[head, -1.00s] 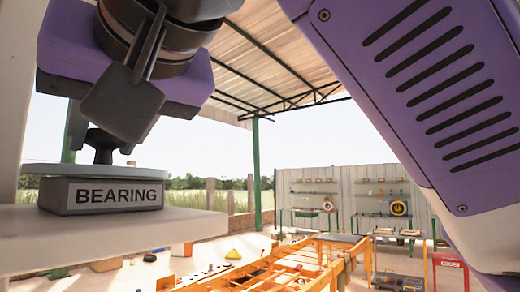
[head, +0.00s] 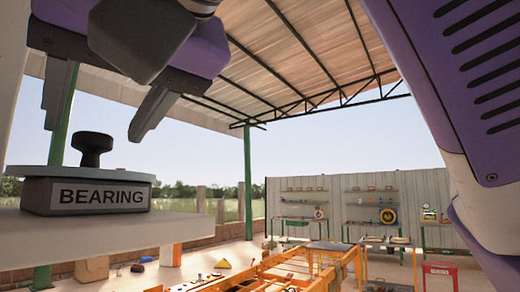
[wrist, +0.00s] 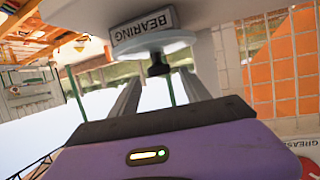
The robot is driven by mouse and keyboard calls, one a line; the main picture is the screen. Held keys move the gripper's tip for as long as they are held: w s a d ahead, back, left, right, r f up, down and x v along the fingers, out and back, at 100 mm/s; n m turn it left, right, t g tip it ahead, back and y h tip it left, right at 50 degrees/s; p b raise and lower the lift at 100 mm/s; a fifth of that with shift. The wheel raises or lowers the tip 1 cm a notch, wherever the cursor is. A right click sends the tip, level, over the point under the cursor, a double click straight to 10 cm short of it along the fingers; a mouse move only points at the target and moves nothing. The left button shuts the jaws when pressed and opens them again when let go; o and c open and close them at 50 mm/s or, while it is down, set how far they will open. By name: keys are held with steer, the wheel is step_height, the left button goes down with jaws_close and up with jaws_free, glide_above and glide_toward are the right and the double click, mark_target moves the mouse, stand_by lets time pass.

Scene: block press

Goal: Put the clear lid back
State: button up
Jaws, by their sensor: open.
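The clear lid (head: 82,173), a pale translucent disc with a black knob (head: 93,146), rests on top of the grey box labelled BEARING (head: 100,196). The box stands on a white shelf (head: 95,234). My gripper (head: 100,118) is open above the lid, its two fingers apart and clear of the knob. In the wrist view the lid (wrist: 150,46) and its knob (wrist: 158,66) show just beyond and between the open fingertips (wrist: 158,75). Whether the lid is fully seated cannot be told.
An orange frame bench (head: 300,268) stands below and beyond the shelf. Shelving (head: 345,205) with small items lines the back wall, with a red box (head: 440,277) at the right. The air above the lid is free apart from my gripper.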

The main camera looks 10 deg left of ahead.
steer(key=b+v, duration=0.1)
steer(key=v, duration=0.7)
steer(key=shift+s+b, duration=0.15)
steer(key=shift+b, duration=0.15)
steer(key=shift+d, duration=0.1)
